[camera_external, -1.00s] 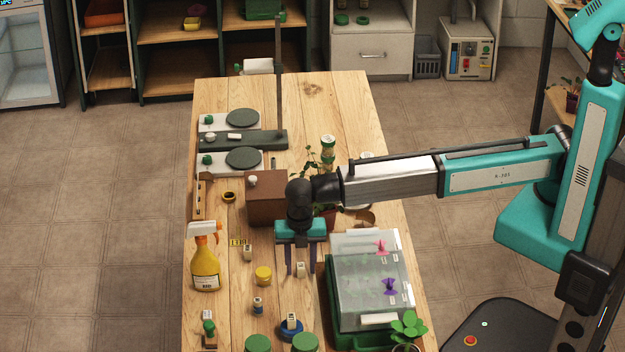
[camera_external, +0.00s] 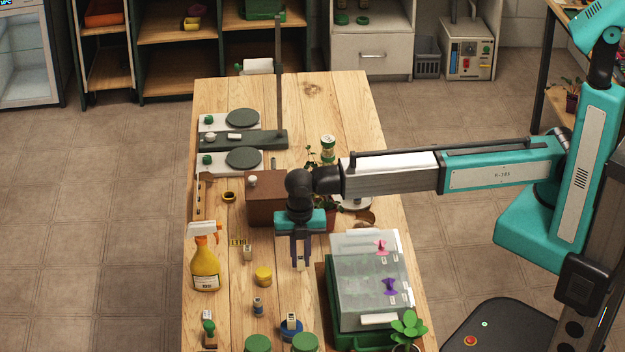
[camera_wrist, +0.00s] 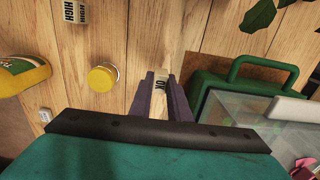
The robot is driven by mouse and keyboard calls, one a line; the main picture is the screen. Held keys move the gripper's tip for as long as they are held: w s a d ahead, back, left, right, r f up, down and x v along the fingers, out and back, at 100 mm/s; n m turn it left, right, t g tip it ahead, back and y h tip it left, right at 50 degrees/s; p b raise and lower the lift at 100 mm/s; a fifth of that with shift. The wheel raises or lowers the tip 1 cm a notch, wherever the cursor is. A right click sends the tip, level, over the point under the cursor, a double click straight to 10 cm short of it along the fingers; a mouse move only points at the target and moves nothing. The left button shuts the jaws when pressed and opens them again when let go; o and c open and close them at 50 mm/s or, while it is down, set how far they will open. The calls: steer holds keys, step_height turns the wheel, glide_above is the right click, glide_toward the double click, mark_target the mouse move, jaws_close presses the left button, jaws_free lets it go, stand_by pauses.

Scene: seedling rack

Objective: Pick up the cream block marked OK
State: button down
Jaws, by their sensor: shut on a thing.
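The cream block marked OK (camera_wrist: 160,82) is between the two purple fingers of my gripper (camera_wrist: 161,92) in the wrist view, its dark lettering visible. In the external view the block (camera_external: 300,262) shows pale between the fingertips of my gripper (camera_external: 300,265). The gripper is shut on it, pointing down at the wooden table. I cannot tell whether the block is still touching the table.
A yellow-lidded jar (camera_external: 263,276) and a cream block marked HIGH (camera_wrist: 76,11) are to the left. A yellow spray bottle (camera_external: 205,268) stands farther left. A green box with a clear lid (camera_external: 370,275) is close on the right.

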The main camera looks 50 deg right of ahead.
mark_target(301, 258)
steer(key=shift+r+b, duration=0.85)
steer(key=shift+r, duration=2.75)
